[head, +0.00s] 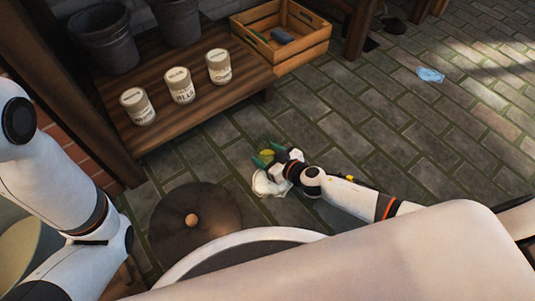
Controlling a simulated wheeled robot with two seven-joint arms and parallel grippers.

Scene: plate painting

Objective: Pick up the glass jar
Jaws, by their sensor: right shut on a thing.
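No clear glass jar can be made out. Three pale labelled jars or cans, the left one (137,106), the middle one (180,85) and the right one (218,66), stand upright in a row on the wooden bench. I cannot tell whether they are glass. My right gripper (268,155) is low over the paving, in front of the bench and apart from these jars. Its green-tipped fingers are shut on a small yellowish thing (266,153), too small to identify. A white crumpled shape (267,184) shows beside the gripper. My left arm is at the left; its gripper is out of view.
A wooden bench (133,79) carries a wooden crate (321,43) and dark buckets (103,40). A round dark stool top (169,213) with a small brown ball (191,220) is at lower left. A blue crumpled thing (430,75) lies on the otherwise open paving at right.

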